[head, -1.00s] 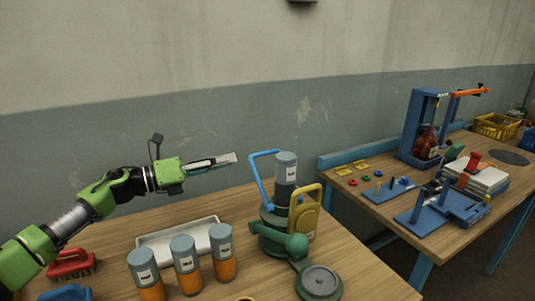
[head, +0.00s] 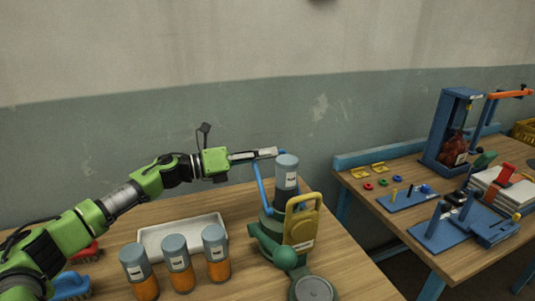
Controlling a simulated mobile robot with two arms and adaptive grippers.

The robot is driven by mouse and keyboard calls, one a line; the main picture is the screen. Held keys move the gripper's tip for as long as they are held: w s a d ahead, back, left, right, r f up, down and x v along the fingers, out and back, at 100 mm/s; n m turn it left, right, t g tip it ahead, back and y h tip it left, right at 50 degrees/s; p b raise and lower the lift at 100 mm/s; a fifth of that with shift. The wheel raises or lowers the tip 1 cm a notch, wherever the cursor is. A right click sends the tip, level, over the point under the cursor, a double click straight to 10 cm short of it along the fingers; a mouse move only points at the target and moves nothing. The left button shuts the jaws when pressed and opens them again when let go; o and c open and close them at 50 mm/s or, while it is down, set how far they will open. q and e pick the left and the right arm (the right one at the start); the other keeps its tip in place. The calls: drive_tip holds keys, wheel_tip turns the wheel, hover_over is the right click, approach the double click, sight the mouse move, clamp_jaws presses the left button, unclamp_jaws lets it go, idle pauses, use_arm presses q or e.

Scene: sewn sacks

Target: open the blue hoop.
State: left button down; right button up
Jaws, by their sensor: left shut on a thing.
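The blue hoop (head: 260,187) stands up from the green device (head: 268,222) on the near table. Its top bar reaches toward a grey-capped canister (head: 286,170) that stands upright in the device. My left gripper (head: 268,153) is shut on the hoop at its top, and its fingers hide part of the bar. A yellow hoop-shaped handle (head: 304,220) stands on the device's right side. My right gripper is out of view.
Several grey-capped orange canisters (head: 177,262) stand in front of a white tray (head: 181,236). Red and blue brushes (head: 70,287) lie at the left. A round grey plate (head: 313,289) is at the device's front. A second table with blue fixtures (head: 450,229) stands at the right.

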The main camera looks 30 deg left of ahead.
use_arm(q)
drive_tip(key=shift+s+d+r+m+b, duration=0.5)
drive_tip(key=shift+d+r+m+b, duration=0.1)
drive_tip(key=shift+r+m+b, duration=0.25)
drive_tip(key=c, duration=2.3)
unclamp_jaws()
drive_tip(key=shift+c, duration=0.2)
drive_tip(key=shift+o, duration=1)
drive_tip(key=shift+w+d+f, duration=0.1)
drive_tip(key=shift+w, duration=0.05)
